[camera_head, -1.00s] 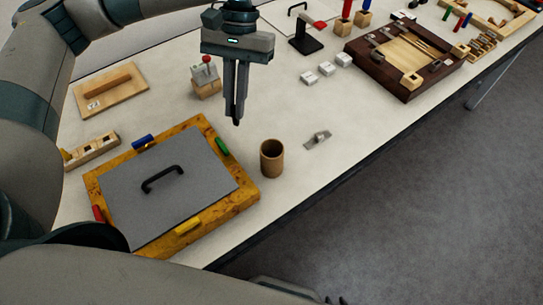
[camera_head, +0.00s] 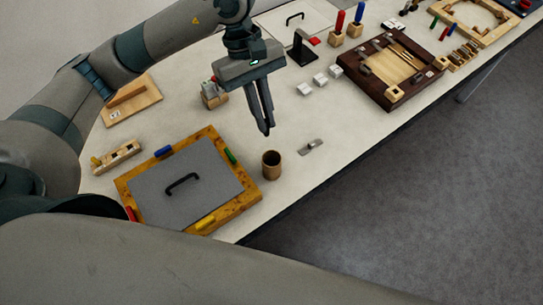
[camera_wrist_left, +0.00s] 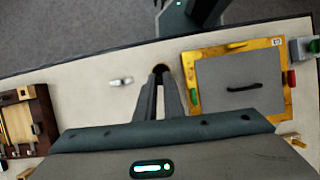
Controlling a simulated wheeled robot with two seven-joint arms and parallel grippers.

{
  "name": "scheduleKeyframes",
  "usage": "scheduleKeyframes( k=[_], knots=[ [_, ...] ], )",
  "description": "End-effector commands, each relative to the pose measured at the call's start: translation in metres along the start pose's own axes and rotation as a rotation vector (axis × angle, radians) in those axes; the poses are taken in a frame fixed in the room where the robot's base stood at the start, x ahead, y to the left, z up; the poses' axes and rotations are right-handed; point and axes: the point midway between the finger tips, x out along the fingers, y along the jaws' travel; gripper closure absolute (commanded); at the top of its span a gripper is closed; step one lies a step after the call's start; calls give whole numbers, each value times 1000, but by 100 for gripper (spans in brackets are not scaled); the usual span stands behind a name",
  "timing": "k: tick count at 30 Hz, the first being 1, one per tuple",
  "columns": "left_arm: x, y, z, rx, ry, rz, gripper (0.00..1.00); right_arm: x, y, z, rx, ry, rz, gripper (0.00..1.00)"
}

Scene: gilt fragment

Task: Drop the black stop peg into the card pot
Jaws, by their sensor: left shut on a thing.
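The card pot (camera_head: 271,165) is a small brown open cylinder standing upright on the pale table, just right of the framed grey board. My left gripper (camera_head: 266,131) is above and slightly behind the pot in the head view, pointing down with its fingers close together. It is shut on the black stop peg, which is hard to make out between the dark fingertips. In the left wrist view my left gripper (camera_wrist_left: 160,72) has its fingertips in front of the pot (camera_wrist_left: 160,67), covering most of it. My right gripper is not in view.
The yellow-framed grey board (camera_head: 190,187) with a black handle lies left of the pot. A small metal piece (camera_head: 311,146) lies right of it. White blocks (camera_head: 320,80) and a dark wooden tray (camera_head: 390,98) stand farther back. The table's front edge is close to the pot.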

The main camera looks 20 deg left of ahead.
Motion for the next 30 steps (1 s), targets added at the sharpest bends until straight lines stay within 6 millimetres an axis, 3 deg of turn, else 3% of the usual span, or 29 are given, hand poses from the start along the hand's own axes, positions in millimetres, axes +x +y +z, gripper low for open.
scheduleKeyframes(
  k=[17,30],
  knots=[
    [-1,1,3,-46,0,18,100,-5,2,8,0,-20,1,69],
    [30,0,-9,-46,-1,16,100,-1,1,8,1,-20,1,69]
  ],
)
